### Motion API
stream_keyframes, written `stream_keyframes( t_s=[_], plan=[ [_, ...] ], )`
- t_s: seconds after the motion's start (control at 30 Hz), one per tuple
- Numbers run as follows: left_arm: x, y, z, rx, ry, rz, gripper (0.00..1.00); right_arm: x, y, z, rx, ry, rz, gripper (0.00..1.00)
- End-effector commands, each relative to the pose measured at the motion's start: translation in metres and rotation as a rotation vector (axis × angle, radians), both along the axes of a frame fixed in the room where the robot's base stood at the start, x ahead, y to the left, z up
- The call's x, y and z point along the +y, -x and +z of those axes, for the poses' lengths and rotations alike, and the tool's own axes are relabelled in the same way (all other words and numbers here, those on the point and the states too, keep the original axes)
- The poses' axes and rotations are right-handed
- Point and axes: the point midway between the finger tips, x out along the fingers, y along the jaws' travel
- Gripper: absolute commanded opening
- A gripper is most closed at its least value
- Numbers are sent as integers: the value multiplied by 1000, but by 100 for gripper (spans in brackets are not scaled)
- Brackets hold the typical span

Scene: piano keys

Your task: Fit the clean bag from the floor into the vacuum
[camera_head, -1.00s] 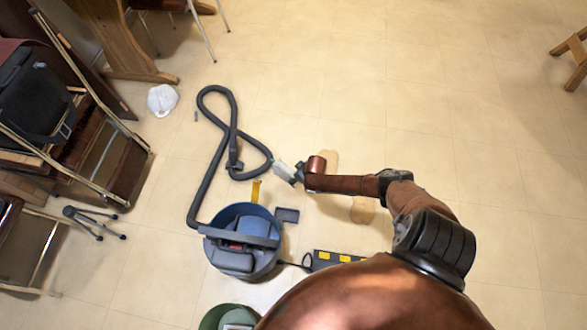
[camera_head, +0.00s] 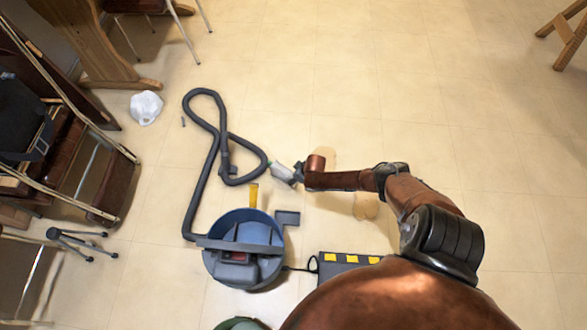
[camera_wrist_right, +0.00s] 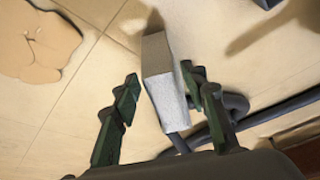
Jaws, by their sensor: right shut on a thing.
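The vacuum (camera_head: 243,272) is a round blue tub, uncovered at the top, below centre in the head view. Its dark hose (camera_head: 205,165) loops across the floor above it. My right gripper (camera_head: 293,175) is just right of the hose loop, up and right of the tub. It is shut on a pale grey-white block (camera_head: 280,172), possibly the clean bag; in the right wrist view the block (camera_wrist_right: 167,90) sits between the green-black fingers. A crumpled white bag (camera_head: 146,107) lies on the floor at the left. My left gripper is out of view.
A yellow piece (camera_head: 253,195) stands at the tub's upper rim. A dark box with yellow patches (camera_head: 345,260) is right of the tub. Tan patches (camera_head: 365,206) mark the floor near my arm. Folded chairs (camera_head: 65,150) crowd the left. The floor at upper right is mostly clear.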

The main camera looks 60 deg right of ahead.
Motion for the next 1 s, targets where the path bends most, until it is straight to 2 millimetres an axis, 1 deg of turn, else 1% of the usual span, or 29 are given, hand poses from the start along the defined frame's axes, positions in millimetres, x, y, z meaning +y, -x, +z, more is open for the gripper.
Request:
stream_keyframes(
  t_s=[0.1,0.27,0.3,0.5,0.53,0.9,1.0],
  plan=[
    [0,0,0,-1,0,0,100,0,-1,1,-1,0,0,0],
    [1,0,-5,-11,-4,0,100,0,0,-4,0,0,0,0],
    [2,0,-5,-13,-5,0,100,0,0,-4,0,0,1,42],
    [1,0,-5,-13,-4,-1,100,0,0,-3,0,0,0,56],
    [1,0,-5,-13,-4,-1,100,0,0,-3,0,0,0,57],
    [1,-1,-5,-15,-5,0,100,-1,0,-4,0,2,2,57],
    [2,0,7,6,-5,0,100,0,2,6,-3,0,0,57]
  ],
)
